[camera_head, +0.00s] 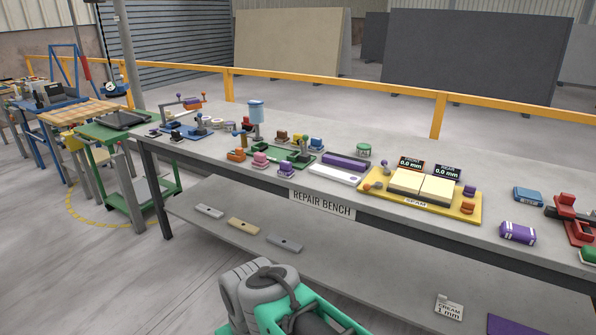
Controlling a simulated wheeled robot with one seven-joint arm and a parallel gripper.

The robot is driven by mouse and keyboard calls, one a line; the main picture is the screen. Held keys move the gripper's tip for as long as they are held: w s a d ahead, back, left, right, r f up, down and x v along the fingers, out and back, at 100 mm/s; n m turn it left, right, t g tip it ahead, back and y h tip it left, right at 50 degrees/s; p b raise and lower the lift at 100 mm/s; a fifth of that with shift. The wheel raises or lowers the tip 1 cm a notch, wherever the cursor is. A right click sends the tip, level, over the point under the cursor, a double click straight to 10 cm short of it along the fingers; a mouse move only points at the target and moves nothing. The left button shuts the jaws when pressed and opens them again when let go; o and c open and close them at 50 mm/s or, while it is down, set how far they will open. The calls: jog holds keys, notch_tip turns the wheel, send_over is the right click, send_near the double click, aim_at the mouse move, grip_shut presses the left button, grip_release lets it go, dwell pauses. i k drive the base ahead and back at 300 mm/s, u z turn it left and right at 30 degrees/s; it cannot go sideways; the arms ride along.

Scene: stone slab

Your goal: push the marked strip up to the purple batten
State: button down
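A white strip (335,176) with a small dark mark near its right end lies near the front edge of the bench, left of the yellow board. The purple batten (346,161) lies just behind it, roughly parallel. The two are close together; whether they touch along their length is too small to tell. My gripper is not in view. Only grey and teal parts that appear to be mine show at the bottom.
A yellow board (465,212) labelled SEAM holds two cream slabs (438,189) right of the strip. Two black displays (447,170) behind it read 0.0 mm. A green tray (272,161) with several small blocks around it stands left. A lower shelf (340,257) runs beneath the bench.

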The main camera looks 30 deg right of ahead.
aim_at(344, 178)
jog(key=u, duration=0.4)
jog(key=i, duration=2.05)
jog(key=z, duration=1.45)
jog(key=i, duration=0.7)
jog(key=z, duration=0.7)
